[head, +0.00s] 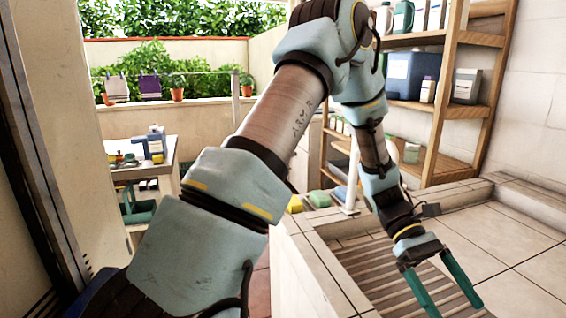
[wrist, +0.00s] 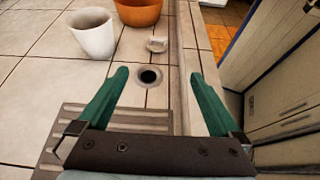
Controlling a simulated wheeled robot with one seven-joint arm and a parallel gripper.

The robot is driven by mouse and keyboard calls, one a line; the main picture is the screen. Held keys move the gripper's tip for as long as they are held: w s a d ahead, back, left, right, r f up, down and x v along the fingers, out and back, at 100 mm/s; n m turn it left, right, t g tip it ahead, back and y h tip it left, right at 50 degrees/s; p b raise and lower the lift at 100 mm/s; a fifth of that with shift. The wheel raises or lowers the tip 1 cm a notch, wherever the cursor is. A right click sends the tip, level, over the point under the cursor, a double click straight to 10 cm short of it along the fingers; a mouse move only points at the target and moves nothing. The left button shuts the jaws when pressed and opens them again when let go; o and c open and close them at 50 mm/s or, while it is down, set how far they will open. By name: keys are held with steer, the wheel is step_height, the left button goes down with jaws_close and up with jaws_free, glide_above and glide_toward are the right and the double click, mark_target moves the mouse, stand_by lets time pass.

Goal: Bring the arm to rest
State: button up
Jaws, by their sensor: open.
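My arm reaches up and over from the lower left in the head view and bends down at the right. My gripper (head: 440,290) hangs at its end, with two green fingers spread apart and nothing between them. In the wrist view my gripper (wrist: 165,95) also shows open and empty, above the tiled basin and its slatted rack (wrist: 75,150). The dark drain hole (wrist: 149,76) shows between the fingers. In the head view the slatted rack (head: 375,275) lies below and beside the fingers.
A white cup (wrist: 92,34), an orange bowl (wrist: 138,11) and a small pale object (wrist: 157,44) stand on the tiles beyond the fingers. A wooden shelf (head: 445,100) with bottles and boxes stands behind my arm. A side table (head: 145,171) is at left. Tiles at right (head: 520,240) are clear.

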steer(key=w+a+t, duration=0.2)
steer(key=w+a, duration=0.1)
steer(key=a, duration=0.2)
steer(key=w+a+m+t+y, duration=0.1)
steer(key=w+a+t, duration=0.1)
steer(key=a, duration=0.4)
steer(key=w+a+f+m+t+b, duration=0.1)
steer(key=w+a+t, duration=0.2)
steer(key=w+a, duration=0.2)
steer(key=shift+a+y, duration=0.4)
steer(key=shift+a, duration=0.15)
steer(key=w+a+r+m+t+y, duration=0.1)
steer(key=w+a+t, duration=0.1)
steer(key=a, duration=0.7)
steer(key=w+a+r+m+t+y, duration=0.1)
steer(key=a+t, duration=0.3)
steer(key=a, duration=0.5)
steer(key=shift+w+a+r+m+t+b, duration=0.15)
steer(key=shift+w+r+m+t+b, duration=0.3)
steer(key=shift+w, duration=0.4)
